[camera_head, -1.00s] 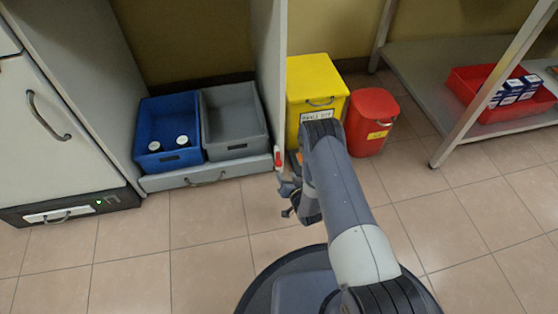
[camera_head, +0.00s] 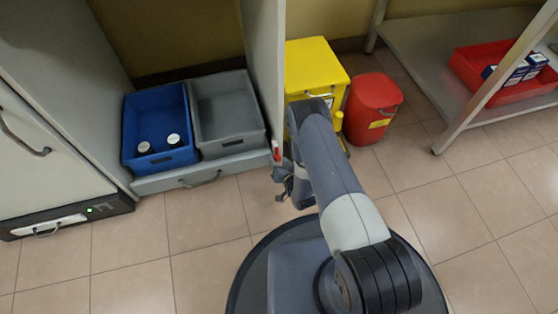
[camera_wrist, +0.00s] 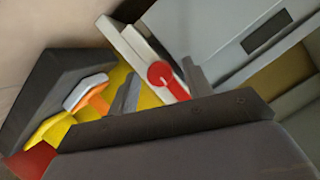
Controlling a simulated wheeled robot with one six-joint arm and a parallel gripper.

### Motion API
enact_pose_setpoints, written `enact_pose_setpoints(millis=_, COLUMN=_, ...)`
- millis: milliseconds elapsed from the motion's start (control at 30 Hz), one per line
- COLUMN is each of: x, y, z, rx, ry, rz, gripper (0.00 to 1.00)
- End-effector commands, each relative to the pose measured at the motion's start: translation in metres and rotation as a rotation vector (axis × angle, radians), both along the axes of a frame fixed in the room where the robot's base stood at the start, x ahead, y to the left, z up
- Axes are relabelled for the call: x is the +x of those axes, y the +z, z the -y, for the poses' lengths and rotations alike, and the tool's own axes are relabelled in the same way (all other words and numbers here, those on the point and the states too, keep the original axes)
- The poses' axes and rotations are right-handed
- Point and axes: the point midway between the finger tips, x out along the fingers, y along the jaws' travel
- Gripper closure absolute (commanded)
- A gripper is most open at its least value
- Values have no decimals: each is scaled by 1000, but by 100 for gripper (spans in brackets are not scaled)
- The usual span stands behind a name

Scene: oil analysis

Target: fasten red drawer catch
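The red drawer catch (camera_head: 276,151) sits on the front edge of the grey upright panel, at the right end of the low drawer (camera_head: 165,183). In the wrist view, the catch (camera_wrist: 165,78) shows a round red head and a red lever slanting down to the right on a pale strip. My gripper (camera_head: 283,182) is just below and beside the catch in the head view. In the wrist view, my gripper (camera_wrist: 162,90) has its two fingers apart, with the catch showing between them. I cannot tell whether they touch it.
A blue bin (camera_head: 158,108) with two white-capped bottles and a grey bin (camera_head: 226,112) stand above the drawer. A yellow bin (camera_head: 316,70) and a red bin (camera_head: 372,108) stand behind my arm. A shelf (camera_head: 425,75) is at right. Floor in front is open.

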Motion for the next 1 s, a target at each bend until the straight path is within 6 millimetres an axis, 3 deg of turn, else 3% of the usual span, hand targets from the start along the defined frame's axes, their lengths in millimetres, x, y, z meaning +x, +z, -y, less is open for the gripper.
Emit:
enact_pose_setpoints(millis=533, x=0, y=0, z=0, rx=0, ry=0, rz=0, gripper=96)
enact_pose_setpoints(millis=1000, x=0, y=0, z=-2, rx=-114, ry=1, rz=32, gripper=97)
